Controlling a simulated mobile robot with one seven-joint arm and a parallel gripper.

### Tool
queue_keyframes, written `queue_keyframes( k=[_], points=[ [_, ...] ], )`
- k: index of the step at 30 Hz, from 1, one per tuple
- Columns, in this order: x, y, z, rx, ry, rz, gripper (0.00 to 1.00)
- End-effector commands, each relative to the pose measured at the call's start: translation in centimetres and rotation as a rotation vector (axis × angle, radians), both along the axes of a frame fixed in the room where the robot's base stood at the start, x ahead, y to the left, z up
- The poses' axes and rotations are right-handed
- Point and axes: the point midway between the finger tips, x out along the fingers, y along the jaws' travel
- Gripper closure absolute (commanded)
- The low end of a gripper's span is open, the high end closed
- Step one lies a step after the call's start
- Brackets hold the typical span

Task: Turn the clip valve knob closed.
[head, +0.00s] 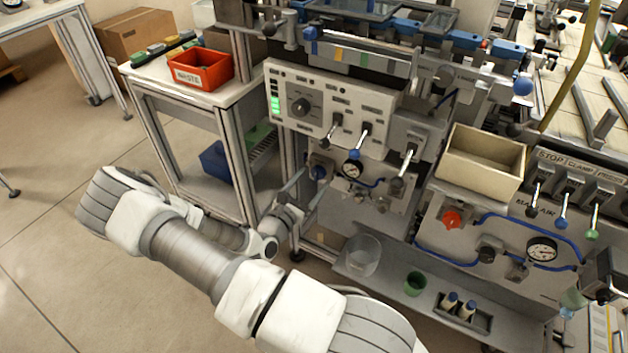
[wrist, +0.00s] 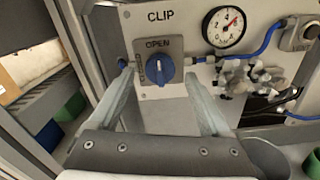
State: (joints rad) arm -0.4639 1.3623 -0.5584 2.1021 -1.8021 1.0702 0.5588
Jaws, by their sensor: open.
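The clip valve knob (wrist: 160,70) is blue and sits on a grey plate under the CLIP label in the wrist view. OPEN is printed above it, and a sideways label to its left is partly covered by a finger. The knob's ridge looks roughly upright, toward OPEN. The knob also shows small in the head view (head: 319,172). My gripper (wrist: 159,82) is open, with one finger on each side of the knob. I cannot tell whether either finger touches it. In the head view my gripper (head: 307,194) is in front of the knob's panel.
A gauge (wrist: 226,26) and blue hose are right of the knob, with metal fittings (wrist: 250,80) below. A frame post stands at left. Levers (head: 335,125) hang above the panel. A clear cup (head: 363,255) and green cup (head: 415,284) stand on the lower shelf.

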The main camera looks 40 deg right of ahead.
Motion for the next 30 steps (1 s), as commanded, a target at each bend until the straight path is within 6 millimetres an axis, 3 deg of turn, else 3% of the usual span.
queue_keyframes(
  k=[6,15,28,30],
  points=[
    [0.6,-1.7,0.0,0.0,-0.001,-0.001,0.19],
    [0.7,-1.8,0.0,0.0,0.0,0.0,0.2],
    [0.7,-1.7,0.0,0.0,0.0,0.0,0.98],
    [0.7,-1.7,0.0,0.0,0.0,0.0,1.0]
  ],
)
